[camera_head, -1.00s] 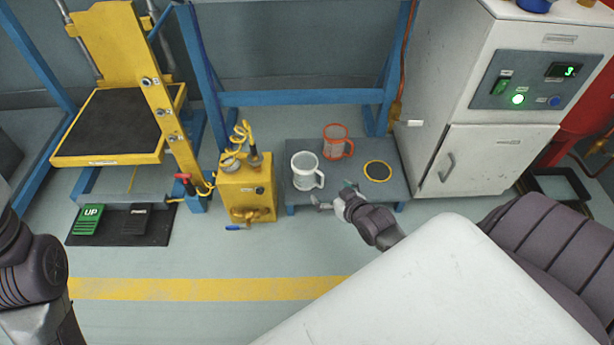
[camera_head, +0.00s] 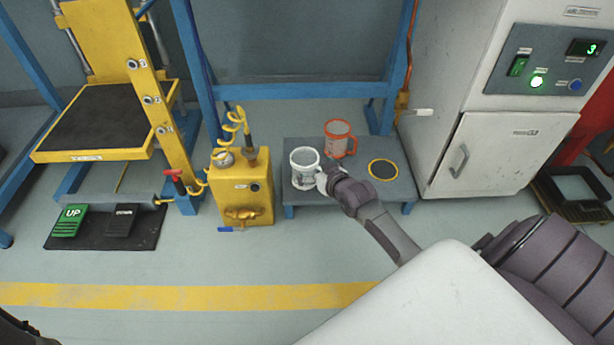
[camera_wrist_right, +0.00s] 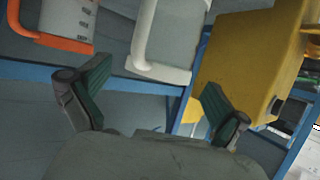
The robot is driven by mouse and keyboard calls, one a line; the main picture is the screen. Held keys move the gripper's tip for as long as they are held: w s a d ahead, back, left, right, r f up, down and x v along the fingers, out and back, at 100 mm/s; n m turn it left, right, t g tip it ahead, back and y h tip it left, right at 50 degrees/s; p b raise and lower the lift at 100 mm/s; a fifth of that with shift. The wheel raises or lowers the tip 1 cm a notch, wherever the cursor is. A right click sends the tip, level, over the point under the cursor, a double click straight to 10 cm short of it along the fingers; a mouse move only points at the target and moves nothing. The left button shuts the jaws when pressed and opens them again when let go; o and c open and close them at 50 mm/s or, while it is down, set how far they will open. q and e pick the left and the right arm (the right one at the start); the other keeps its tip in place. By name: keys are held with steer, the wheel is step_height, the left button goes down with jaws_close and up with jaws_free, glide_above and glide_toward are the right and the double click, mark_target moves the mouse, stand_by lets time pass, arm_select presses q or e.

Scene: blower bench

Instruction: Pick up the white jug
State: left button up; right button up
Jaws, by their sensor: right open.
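The white jug (camera_head: 303,158) stands upright on a low grey stand, its handle side towards my right gripper. My right gripper (camera_head: 323,181) is at the jug's lower right, in front of part of it and hiding its handle in the head view. In the right wrist view, the open right gripper (camera_wrist_right: 157,85) has its two fingers apart and empty. The white jug's handle (camera_wrist_right: 144,40) lies just beyond the gap between them. Whether a finger touches the jug, I cannot tell.
An orange-rimmed jug (camera_head: 339,140) stands close behind on the right, also in the wrist view (camera_wrist_right: 72,18). The grey stand (camera_head: 365,191) also bears a yellow-ringed black disc (camera_head: 382,169). A yellow box (camera_head: 243,193) with a coiled hose is left; a white cabinet (camera_head: 478,150) is right.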

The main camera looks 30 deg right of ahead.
mark_target(299, 157)
steer(key=b+x, duration=0.3)
steer(key=shift+w+f, duration=0.2)
steer(key=shift+f, duration=0.05)
steer(key=shift+w+b, duration=0.5)
steer(key=shift+b, duration=0.05)
steer(key=shift+c, duration=0.2)
steer(key=c, duration=1.1)
steer(key=shift+c, duration=0.2)
steer(key=shift+r, duration=0.2)
